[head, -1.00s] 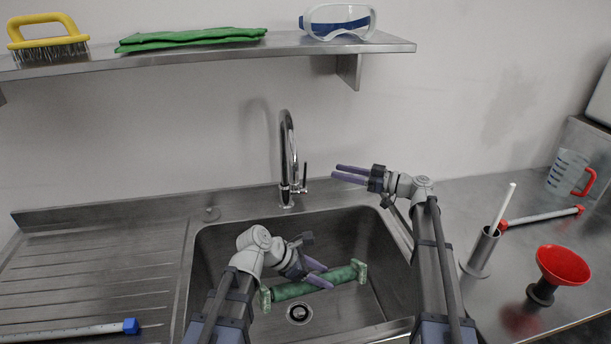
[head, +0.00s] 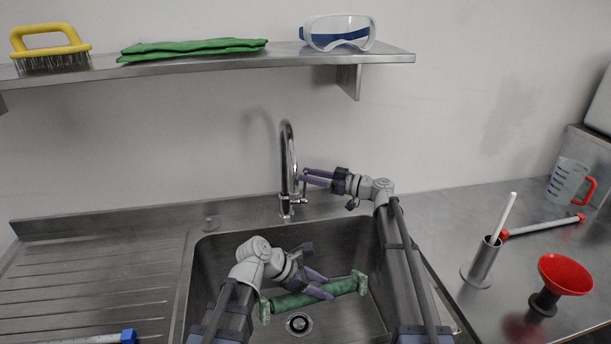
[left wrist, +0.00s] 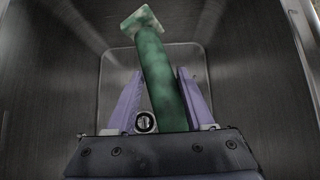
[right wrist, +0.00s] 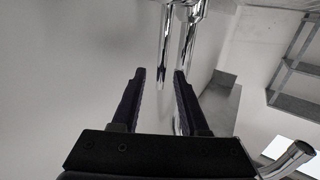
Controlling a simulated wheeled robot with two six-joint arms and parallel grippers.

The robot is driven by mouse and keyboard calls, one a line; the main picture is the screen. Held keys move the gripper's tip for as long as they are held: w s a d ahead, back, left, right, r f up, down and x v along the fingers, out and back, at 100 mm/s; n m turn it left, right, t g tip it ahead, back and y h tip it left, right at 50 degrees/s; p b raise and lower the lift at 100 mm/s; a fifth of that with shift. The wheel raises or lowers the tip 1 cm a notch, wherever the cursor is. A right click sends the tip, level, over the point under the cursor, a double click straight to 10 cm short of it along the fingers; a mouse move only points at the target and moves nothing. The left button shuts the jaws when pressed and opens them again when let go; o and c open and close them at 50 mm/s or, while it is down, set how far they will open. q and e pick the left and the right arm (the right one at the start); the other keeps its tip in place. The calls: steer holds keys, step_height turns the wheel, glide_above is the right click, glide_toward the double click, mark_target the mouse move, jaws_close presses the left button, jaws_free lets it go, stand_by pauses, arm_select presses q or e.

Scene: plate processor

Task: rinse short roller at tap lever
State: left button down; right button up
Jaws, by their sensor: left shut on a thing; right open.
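The short roller is a green roller (head: 298,300) with pale green end pieces, held low in the sink over the drain. My left gripper (head: 322,286) is shut on it, and the roller also shows between the fingers in the left wrist view (left wrist: 163,80). My right gripper (head: 304,179) is open and empty beside the chrome tap (head: 289,165). The small tap lever (head: 305,187) is by the right fingertips, partly covered by them. In the right wrist view a chrome rod (right wrist: 165,50) stands ahead of the open fingers. No water stream shows.
The sink (head: 215,260) has a drainboard (head: 90,280) on its left. A holder with a white rod (head: 483,262), a red funnel (head: 565,274) and a jug (head: 567,180) stand at right. A shelf (head: 200,63) hangs above.

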steer(key=shift+w+a, duration=0.25)
steer(key=shift+a, duration=0.4)
jaws_close()
stand_by(0.5)
stand_by(0.5)
